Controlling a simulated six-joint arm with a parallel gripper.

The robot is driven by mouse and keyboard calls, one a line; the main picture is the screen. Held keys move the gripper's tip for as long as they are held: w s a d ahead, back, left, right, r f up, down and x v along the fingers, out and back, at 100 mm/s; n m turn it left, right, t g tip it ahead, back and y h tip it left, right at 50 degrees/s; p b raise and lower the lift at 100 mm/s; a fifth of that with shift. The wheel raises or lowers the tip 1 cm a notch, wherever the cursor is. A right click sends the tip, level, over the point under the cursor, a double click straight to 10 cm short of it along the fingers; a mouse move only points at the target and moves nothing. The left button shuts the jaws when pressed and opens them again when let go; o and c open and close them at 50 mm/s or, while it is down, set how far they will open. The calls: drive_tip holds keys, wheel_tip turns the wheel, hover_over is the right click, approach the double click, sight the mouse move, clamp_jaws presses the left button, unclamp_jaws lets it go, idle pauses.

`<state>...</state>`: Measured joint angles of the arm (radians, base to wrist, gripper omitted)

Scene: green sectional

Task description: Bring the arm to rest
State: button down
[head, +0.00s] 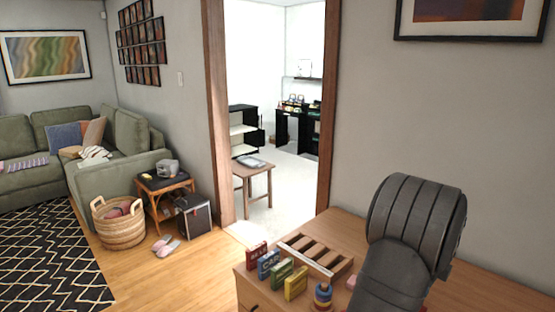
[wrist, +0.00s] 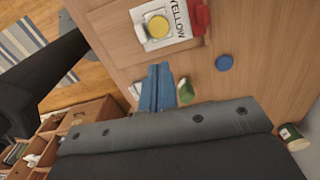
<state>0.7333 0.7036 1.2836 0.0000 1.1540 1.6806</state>
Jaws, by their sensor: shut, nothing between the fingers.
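My arm (head: 412,235) shows in the head view as dark grey, ribbed links at the right, bent over the wooden cabinet top (head: 480,285). Its gripper end is hidden or out of frame there. In the wrist view my gripper (wrist: 157,70) shows as two blue fingers pressed together beyond the grey gripper body, with nothing held between them. The fingers point across a wooden surface (wrist: 240,95). I cannot tell their exact height above it.
On the cabinet top stand several small coloured boxes (head: 270,263), a slotted wooden rack (head: 336,264) and a ring stack (head: 323,297). The wrist view shows a white YELLOW card (wrist: 180,18), a blue disc (wrist: 225,62) and a green container (wrist: 290,136). Wall lies behind.

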wheel_tip(320, 180, down, 2)
drive_tip(key=shift+n, duration=0.3)
idle(1.2)
drive_tip(key=f+m, duration=0.2)
drive_tip(key=f, duration=0.1)
drive_tip(key=f+m, duration=0.2)
drive_tip(key=f, duration=0.1)
drive_tip(key=f+m, duration=0.2)
drive_tip(key=f, duration=0.2)
drive_tip(key=shift+w+a, duration=0.1)
drive_tip(key=shift+a, duration=0.1)
drive_tip(key=shift+f, duration=0.75)
drive_tip(key=shift+r, duration=0.15)
